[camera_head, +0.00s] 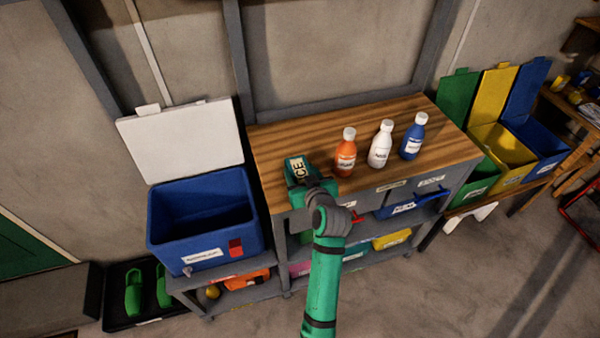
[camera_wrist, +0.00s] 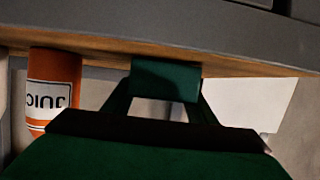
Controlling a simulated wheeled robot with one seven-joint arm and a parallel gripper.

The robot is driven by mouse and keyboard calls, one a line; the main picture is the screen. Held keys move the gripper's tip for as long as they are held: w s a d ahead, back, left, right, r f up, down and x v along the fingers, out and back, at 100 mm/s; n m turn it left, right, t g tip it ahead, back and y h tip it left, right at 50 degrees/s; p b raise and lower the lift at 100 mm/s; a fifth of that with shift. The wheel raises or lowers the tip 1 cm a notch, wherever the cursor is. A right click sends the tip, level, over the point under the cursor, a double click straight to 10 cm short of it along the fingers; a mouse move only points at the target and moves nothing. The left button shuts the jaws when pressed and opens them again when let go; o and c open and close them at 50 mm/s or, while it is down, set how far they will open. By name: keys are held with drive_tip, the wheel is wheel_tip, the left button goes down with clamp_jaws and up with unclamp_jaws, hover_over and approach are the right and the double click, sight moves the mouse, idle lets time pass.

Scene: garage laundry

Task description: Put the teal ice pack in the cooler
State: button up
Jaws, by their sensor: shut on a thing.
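The teal ice pack (camera_head: 296,167), with a white label reading ICE, is at the left front part of the wooden bench top. My gripper (camera_head: 303,180) is shut on it from the front side; the fingers are partly hidden in the head view. In the wrist view a dark green block (camera_wrist: 165,80) shows between the fingers, close to the bench edge. I cannot tell whether the pack touches the bench top. The blue cooler (camera_head: 190,255) stands left of the bench, with its white lid (camera_head: 185,140) tipped up and open. Its inside is dark, with nothing visible in it.
An orange juice bottle (camera_head: 346,155), a white bottle (camera_head: 380,145) and a blue bottle (camera_head: 412,138) stand on the bench right of my gripper. Green, yellow and blue bins (camera_head: 500,150) stand further right. The bench's left front top (camera_head: 265,150) is bare near the cooler.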

drive_tip(key=o, duration=0.9)
drive_tip(key=shift+f, duration=0.15)
drive_tip(key=o, duration=0.4)
drive_tip(key=shift+w, duration=0.1)
drive_tip(key=shift+c, duration=0.2)
